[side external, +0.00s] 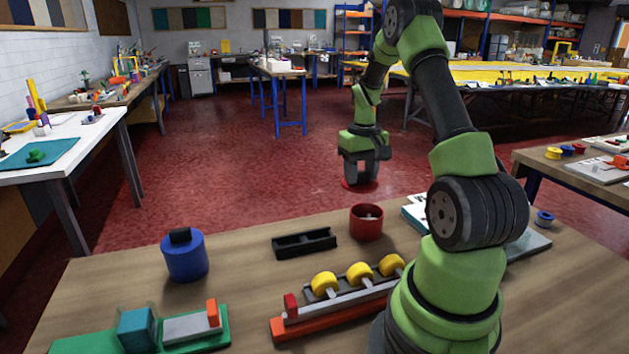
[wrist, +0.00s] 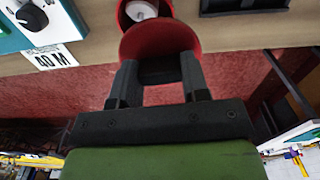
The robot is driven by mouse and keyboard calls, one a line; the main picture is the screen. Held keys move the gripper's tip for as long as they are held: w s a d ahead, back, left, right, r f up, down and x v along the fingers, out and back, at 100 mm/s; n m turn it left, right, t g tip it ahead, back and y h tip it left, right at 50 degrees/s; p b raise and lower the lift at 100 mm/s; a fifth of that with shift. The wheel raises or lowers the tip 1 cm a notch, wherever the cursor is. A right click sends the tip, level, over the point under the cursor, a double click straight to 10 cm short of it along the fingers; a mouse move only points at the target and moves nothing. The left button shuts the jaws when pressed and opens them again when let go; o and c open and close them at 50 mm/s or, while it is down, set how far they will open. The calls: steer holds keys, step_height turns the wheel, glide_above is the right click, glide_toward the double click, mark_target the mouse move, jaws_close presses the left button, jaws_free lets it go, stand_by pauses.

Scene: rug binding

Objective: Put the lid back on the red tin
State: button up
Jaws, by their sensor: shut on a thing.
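The red tin (side external: 366,224) stands upright and open on the wooden table near its far edge. A pale round thing shows inside the tin in the wrist view (wrist: 123,18). My gripper (side external: 361,174) is shut on the round red lid (side external: 359,185), which also shows between the fingers in the wrist view (wrist: 160,39). In the side view the lid is in the air, above and behind the tin, seen against the floor. In the wrist view the lid overlaps part of the tin's rim; the two look apart in the side view.
A black tray (side external: 304,243) lies left of the tin. A rack with yellow spools (side external: 358,272) stands in front. A blue canister (side external: 185,257) is further left. A white and teal device (wrist: 35,20) with a black knob and a printed card (wrist: 50,57) sit on the tin's other side.

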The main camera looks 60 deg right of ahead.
mark_target(369, 185)
steer(key=shift+s+d+m, duration=0.15)
steer(key=shift+s+d, duration=0.05)
steer(key=shift+s, duration=0.3)
steer(key=shift+s+d+m, duration=0.15)
steer(key=shift+s+d, duration=0.05)
steer(key=shift+s, duration=0.25)
steer(key=shift+f, duration=3.1)
steer(key=shift+f, duration=0.2)
steer(key=o, duration=1.5)
steer(key=shift+c, duration=0.2)
steer(key=shift+r, duration=0.15)
steer(key=shift+r, duration=3.4)
